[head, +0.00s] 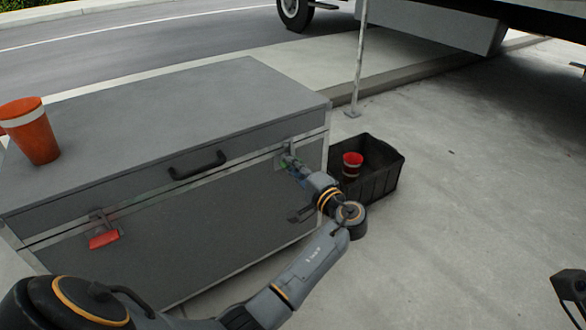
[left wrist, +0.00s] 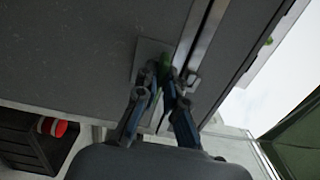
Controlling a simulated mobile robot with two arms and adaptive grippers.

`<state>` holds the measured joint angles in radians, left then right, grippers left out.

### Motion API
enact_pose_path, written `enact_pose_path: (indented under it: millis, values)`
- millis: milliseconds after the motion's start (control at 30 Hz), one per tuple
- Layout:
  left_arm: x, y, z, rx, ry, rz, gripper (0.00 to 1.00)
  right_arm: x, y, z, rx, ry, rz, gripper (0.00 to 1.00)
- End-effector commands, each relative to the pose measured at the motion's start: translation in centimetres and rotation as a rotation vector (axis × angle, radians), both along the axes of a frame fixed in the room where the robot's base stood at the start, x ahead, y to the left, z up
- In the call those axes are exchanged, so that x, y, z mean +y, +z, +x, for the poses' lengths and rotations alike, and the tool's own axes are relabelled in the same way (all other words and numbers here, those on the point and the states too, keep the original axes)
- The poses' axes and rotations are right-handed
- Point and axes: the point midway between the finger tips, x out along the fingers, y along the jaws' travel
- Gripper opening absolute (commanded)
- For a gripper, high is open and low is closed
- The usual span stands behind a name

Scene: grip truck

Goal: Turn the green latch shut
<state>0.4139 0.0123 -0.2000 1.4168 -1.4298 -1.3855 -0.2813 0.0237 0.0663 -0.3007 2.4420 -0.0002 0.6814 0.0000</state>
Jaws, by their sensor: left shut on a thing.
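The green latch (head: 287,164) is on the front of the grey box, at its right end by the lid seam. My left gripper (head: 291,167) is at it and hides most of it. In the left wrist view, a strip of the green latch (left wrist: 165,61) shows between the fingers of my left gripper (left wrist: 163,82), which are shut on it, in front of a metal plate. I cannot tell the latch's exact angle. My right gripper (head: 572,287) is partly in view at the right edge, away from the box; its jaw opening is unclear.
The grey box (head: 190,110) has a black handle (head: 198,165) and a red latch (head: 104,238) at left. An orange cup-like object (head: 34,135) stands on the lid. A black crate (head: 384,180) holding a red object (head: 352,163) stands right of the box. The pavement at right is clear.

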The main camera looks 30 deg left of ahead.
Motion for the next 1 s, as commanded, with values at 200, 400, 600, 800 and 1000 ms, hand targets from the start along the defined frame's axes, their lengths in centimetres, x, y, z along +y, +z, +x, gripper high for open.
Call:
enact_pose_path:
  millis: [200, 400, 600, 800, 1000]
  values:
    - [0.04, -0.22, -0.11, -0.033, 0.004, -0.017, 0.0, -0.01, 0.23, -0.14, -0.016, 0.0, 0.001, 0.32]
    - [0.04, -0.21, -0.11, -0.039, 0.004, -0.02, 0.0, 0.01, 0.23, -0.05, -0.015, -0.001, 0.002, 0.32]
    - [0.04, -0.22, -0.11, -0.039, 0.004, -0.02, 0.0, 0.04, 0.15, 0.09, -0.012, -0.001, 0.0, 0.32]
    - [0.02, -0.18, -0.08, -0.039, 0.002, -0.019, 0.32, 0.04, 0.09, 0.15, -0.008, -0.001, 0.0, 0.32]
    - [0.01, -0.1, -0.04, -0.039, 0.001, -0.018, 0.32, 0.0, 0.01, 0.23, -0.004, -0.002, 0.003, 0.32]
